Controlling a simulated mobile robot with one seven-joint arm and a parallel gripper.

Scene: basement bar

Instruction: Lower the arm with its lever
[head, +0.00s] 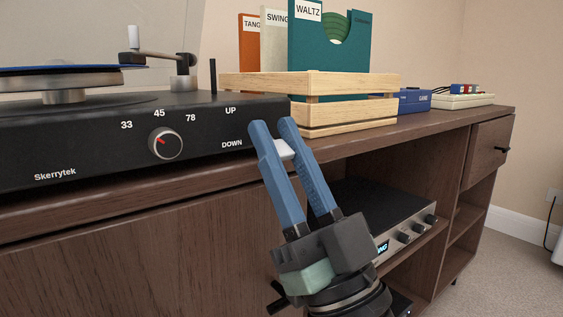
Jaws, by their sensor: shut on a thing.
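My gripper (273,128) has two blue fingers and is in front of the right end of the black turntable (80,140). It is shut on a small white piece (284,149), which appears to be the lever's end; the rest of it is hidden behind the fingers. Contact with the record cannot be told.
A speed knob (165,143) is on the turntable's front. A wooden crate (350,82) with record sleeves stands right behind my gripper. A blue box (413,101) is farther right. An amplifier (385,215) sits on the shelf below, close to my gripper.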

